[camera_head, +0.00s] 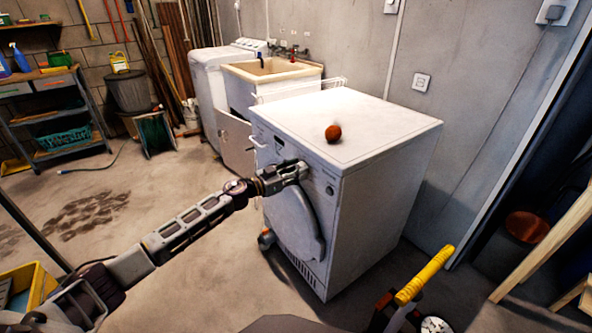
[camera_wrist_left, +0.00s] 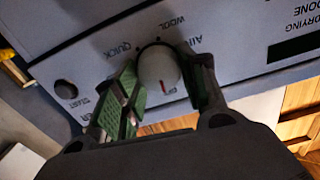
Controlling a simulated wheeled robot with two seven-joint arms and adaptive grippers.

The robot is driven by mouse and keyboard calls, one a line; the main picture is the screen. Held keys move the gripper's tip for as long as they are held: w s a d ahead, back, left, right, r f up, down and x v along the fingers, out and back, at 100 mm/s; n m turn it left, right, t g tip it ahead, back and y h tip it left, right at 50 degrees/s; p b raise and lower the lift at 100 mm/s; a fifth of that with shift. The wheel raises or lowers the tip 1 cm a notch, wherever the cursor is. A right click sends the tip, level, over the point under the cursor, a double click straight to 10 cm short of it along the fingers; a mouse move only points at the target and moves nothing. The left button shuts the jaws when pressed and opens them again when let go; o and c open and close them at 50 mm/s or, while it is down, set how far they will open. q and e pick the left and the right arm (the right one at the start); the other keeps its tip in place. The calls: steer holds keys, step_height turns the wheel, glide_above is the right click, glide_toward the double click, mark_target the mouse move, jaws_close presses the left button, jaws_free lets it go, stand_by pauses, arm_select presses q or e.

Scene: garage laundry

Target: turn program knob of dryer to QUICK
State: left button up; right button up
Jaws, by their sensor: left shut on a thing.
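The white dryer (camera_head: 330,190) stands in the middle of the head view, with its control panel along the upper front. My left gripper (camera_head: 292,172) is at that panel and hides the program knob there. In the left wrist view the round pale program knob (camera_wrist_left: 158,68) sits between the two fingers of my left gripper (camera_wrist_left: 165,85), which is shut on it. A red mark on the knob points down in the picture, away from the QUICK label (camera_wrist_left: 122,50). The WOOL label (camera_wrist_left: 177,22) shows above the knob. My right gripper is not in view.
A round start button (camera_wrist_left: 66,89) and a dark display (camera_wrist_left: 295,45) flank the knob. An orange-brown ball (camera_head: 333,133) lies on the dryer top. A sink cabinet (camera_head: 270,75) stands behind. A yellow-handled item (camera_head: 425,275) is in front right. The left floor has free room.

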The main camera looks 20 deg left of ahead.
arm_select(q)
steer(key=shift+s+d+f+m+b, duration=0.1)
steer(key=shift+f+m+b, duration=0.2)
steer(key=shift+m, duration=4.55)
steer(key=shift+w+a+f+m+b, duration=0.1)
steer(key=shift+m+b, duration=0.35)
steer(key=shift+m, duration=4.45)
steer(key=shift+s+d+f+m+b, duration=0.1)
steer(key=shift+f+m+b, duration=0.2)
steer(key=shift+m, duration=4.55)
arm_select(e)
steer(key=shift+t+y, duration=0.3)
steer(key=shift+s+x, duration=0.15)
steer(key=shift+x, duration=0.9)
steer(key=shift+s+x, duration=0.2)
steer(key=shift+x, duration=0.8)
arm_select(q)
steer(key=shift+r, duration=0.1)
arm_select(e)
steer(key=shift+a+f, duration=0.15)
